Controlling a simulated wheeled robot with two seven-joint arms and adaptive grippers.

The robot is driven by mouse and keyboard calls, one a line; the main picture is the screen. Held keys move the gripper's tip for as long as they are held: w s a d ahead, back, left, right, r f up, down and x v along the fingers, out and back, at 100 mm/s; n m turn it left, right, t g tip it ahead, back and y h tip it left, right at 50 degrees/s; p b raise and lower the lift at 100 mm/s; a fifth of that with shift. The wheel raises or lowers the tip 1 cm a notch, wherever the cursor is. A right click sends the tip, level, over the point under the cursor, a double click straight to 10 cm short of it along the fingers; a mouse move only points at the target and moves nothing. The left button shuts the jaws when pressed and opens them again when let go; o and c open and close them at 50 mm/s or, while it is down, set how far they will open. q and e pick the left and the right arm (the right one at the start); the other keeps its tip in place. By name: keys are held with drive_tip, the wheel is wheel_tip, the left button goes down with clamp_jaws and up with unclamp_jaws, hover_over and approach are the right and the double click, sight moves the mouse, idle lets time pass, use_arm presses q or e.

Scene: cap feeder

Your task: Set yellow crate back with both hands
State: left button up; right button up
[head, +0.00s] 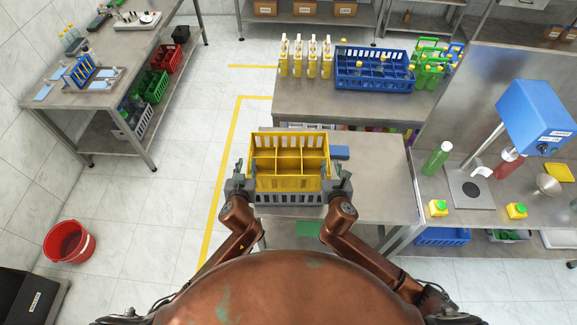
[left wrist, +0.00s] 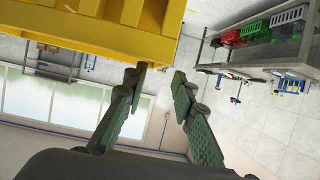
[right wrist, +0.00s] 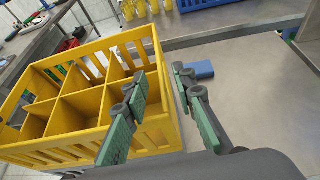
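The yellow crate (head: 290,181), with empty compartments, sits upright in front of me above a grey slotted crate or holder (head: 290,198) at the near edge of the small table. My left gripper (head: 239,172) is at the crate's left end. In the left wrist view its fingers stand apart beside the crate (left wrist: 100,35), with nothing seen between them. My right gripper (head: 343,176) is at the right end. In the right wrist view its fingers stand apart by the crate's end wall (right wrist: 158,95); I see no grip on it.
The bench behind holds yellow bottles (head: 305,58) and a blue crate (head: 375,72). A capping stand (head: 475,190) is at the right. A red bucket (head: 69,242) stands on the floor.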

sight(249, 156)
use_arm(q)
drive_tip(key=shift+r, duration=0.1)
use_arm(e)
drive_tip(key=shift+r, duration=0.1)
